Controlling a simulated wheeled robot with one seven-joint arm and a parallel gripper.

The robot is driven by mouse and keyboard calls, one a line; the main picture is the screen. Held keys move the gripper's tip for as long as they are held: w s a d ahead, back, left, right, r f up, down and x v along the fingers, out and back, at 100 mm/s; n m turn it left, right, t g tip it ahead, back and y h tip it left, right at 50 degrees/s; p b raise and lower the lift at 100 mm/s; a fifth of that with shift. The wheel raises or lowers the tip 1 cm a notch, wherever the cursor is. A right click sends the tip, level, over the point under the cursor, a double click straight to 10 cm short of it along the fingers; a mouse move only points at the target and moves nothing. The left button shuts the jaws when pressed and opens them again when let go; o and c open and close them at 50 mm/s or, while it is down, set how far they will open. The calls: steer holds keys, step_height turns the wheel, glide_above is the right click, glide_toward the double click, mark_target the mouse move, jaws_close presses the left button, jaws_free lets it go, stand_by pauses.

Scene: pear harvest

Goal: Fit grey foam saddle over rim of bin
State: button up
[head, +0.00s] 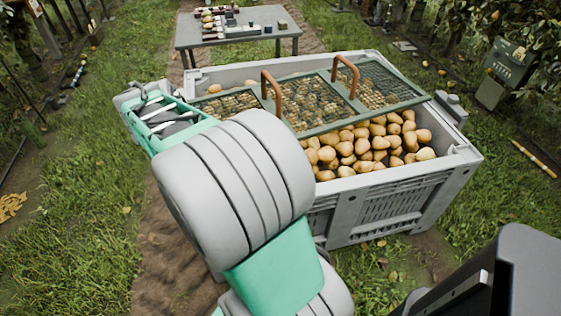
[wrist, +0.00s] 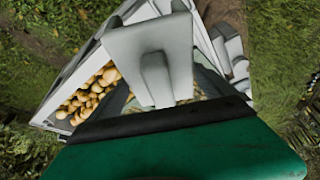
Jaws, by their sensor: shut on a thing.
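The grey foam saddle (wrist: 122,45) is a pale block in the middle of the wrist view. My gripper (head: 150,100) is shut on it, at the far left of the bin in the head view. The bin (head: 400,188) is a large grey crate, and its left rim lies close to my gripper. The saddle overlaps the bin in the wrist view. I cannot tell whether it touches the rim. My arm hides the bin's near left side, and my gripper hides part of the saddle.
Pears (head: 370,145) fill the bin's right part. A green mesh frame (head: 325,128) with two brown handles (head: 346,72) lies across the bin. A grey fitting (head: 450,106) sits at the bin's right end. A table (head: 240,42) with small items stands behind. Grass surrounds the bin.

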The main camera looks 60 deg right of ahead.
steer(key=s+d+f+m+g+y, duration=0.1)
steer(key=s+d+f+m+g, duration=0.1)
steer(key=s+d+f+m, duration=0.45)
steer(key=s+d+f+m+g, duration=0.3)
steer(key=s+d+m, duration=0.4)
steer(key=s+d, duration=0.4)
steer(key=f+b, duration=0.3)
steer(key=f, duration=0.1)
steer(key=f+b, duration=0.3)
steer(key=f, duration=0.1)
steer(key=f+b, duration=0.3)
steer(key=f, duration=0.1)
steer(key=shift+s+a+f, duration=0.25)
steer(key=shift+s+a, duration=0.05)
steer(key=shift+f, duration=0.25)
steer(key=o, duration=1)
steer(key=shift+o, duration=0.2)
